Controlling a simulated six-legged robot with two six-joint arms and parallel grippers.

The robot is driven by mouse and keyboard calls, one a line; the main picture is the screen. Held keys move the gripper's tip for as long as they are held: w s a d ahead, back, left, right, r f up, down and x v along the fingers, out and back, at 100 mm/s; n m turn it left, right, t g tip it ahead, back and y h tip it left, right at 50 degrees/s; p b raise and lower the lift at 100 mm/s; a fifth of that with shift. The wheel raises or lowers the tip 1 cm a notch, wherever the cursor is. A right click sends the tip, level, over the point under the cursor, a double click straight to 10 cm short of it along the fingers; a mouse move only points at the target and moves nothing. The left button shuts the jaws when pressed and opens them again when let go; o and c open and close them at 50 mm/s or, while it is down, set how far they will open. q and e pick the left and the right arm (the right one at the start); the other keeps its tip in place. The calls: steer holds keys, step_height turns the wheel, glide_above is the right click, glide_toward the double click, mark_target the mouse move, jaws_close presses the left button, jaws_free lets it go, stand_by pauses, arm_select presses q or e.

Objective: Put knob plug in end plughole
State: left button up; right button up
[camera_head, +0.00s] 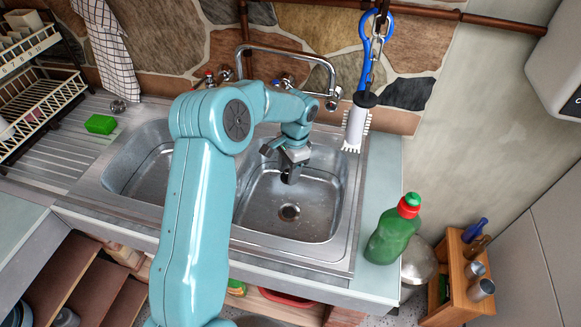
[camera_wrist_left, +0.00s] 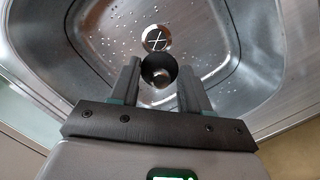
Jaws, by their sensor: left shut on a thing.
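My left gripper (camera_head: 290,157) is over the right basin (camera_head: 325,220) of the steel sink. It is shut on a dark round knob plug (camera_head: 291,176), held above the basin floor. In the left wrist view, the plug (camera_wrist_left: 158,71) sits between the two fingers (camera_wrist_left: 157,88), with a shiny metal knob in its middle. The right basin's plughole (camera_head: 289,212) is open, and it lies just beyond the plug in the left wrist view (camera_wrist_left: 157,38). The plug is apart from the hole. The left basin's plughole is hidden by my arm. My right gripper is not in view.
The tap (camera_head: 330,68) arches behind the basins. A brush (camera_head: 356,128) hangs at the right, near the gripper. A green bottle (camera_head: 390,232) stands on the right worktop. A small round metal thing (camera_head: 118,106) and a green sponge (camera_head: 100,124) lie on the drainer.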

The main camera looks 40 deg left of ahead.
arm_select(q)
steer(key=b, duration=1)
glide_above(288, 213)
steer(key=f, duration=1.5)
steer(key=shift+w+d+f, duration=0.15)
steer(key=shift+w+f, duration=0.1)
steer(key=shift+f, duration=0.15)
steer(key=shift+f+b, duration=0.5)
steer(key=shift+f, duration=0.2)
steer(key=shift+f+b, duration=0.4)
steer(key=o, duration=1.2)
step_height(288, 213, up, 16)
steer(key=w, duration=0.2)
steer(key=shift+w+d, duration=0.15)
steer(key=shift+d, duration=0.15)
